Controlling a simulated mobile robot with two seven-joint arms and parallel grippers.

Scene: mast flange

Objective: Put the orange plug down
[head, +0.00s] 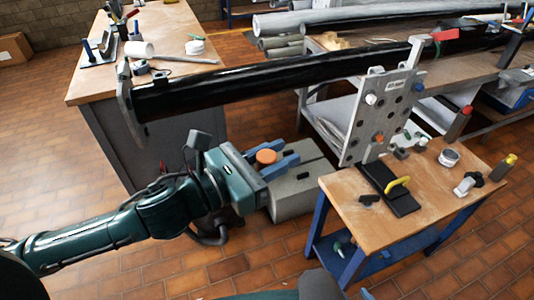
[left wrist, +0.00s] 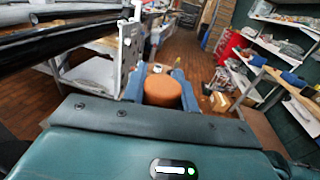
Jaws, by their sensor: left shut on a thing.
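The orange plug (head: 266,156) is a short round cylinder, and it also shows in the left wrist view (left wrist: 163,91). My left gripper (head: 285,155) has its two blue fingers shut on the plug, one on each side, in mid-air left of the small wooden table (head: 349,197). Another orange piece (head: 379,138) sits low on the upright grey plate with holes (head: 385,112), to the right of my gripper. A white round piece (head: 371,99) sits higher on that plate. My right gripper is not in view.
A long black mast (head: 250,84) runs behind my gripper, its flange (head: 127,103) at the left. A grey box-like block (head: 297,201) stands below my gripper. The small table bears a black block with a yellow handle (head: 398,187) and several small items; its near right part is bare.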

